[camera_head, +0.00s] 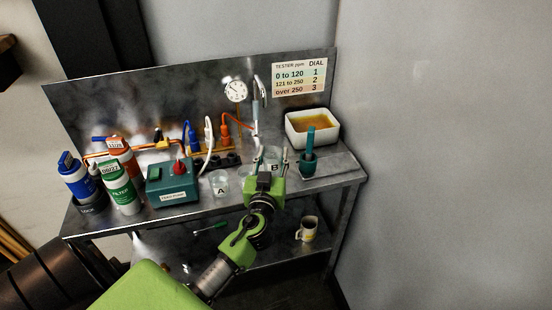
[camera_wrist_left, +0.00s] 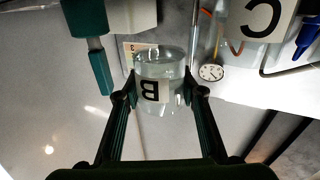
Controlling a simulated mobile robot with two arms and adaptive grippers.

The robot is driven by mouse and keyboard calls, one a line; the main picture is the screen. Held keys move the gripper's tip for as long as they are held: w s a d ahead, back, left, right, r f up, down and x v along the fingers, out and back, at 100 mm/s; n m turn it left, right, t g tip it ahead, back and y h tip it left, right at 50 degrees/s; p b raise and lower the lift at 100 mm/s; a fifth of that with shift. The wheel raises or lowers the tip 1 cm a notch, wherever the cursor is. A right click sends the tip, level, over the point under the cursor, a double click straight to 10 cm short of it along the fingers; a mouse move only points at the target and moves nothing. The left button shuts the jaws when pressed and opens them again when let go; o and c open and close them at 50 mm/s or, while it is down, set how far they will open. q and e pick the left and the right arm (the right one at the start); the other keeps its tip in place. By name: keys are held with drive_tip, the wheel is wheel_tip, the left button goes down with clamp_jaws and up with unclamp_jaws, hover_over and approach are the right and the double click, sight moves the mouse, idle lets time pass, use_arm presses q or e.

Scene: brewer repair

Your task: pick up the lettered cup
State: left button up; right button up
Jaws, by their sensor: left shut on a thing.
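A clear cup lettered B (camera_head: 272,157) is between the fingers of my left gripper (camera_head: 271,168), over the right part of the steel bench. In the left wrist view, the cup (camera_wrist_left: 160,68) appears upside down, its B label facing me, and my left gripper (camera_wrist_left: 160,95) is shut on its sides. Whether the cup's base touches the bench cannot be told. Another clear cup lettered A (camera_head: 220,184) stands on the bench to the left. A white label with a C (camera_wrist_left: 262,17) shows in the left wrist view. My right gripper is not in view.
A teal-handled tool in a holder (camera_head: 309,155) is close on the right, before a white tray of amber liquid (camera_head: 312,119). A mug (camera_head: 307,229) sits on the lower shelf.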

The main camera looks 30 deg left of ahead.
sight(269, 154)
use_arm(q)
drive_tip(key=s+r, duration=0.2)
drive_tip(key=r, duration=0.1)
drive_tip(key=shift+s+d, duration=0.2)
drive_tip(key=shift+s, duration=0.05)
drive_tip(key=s+d+r+b, duration=0.1)
drive_tip(key=s+r, duration=0.2)
drive_tip(key=s, duration=0.5)
drive_tip(key=shift+s+r, duration=0.2)
drive_tip(key=shift+r, duration=0.1)
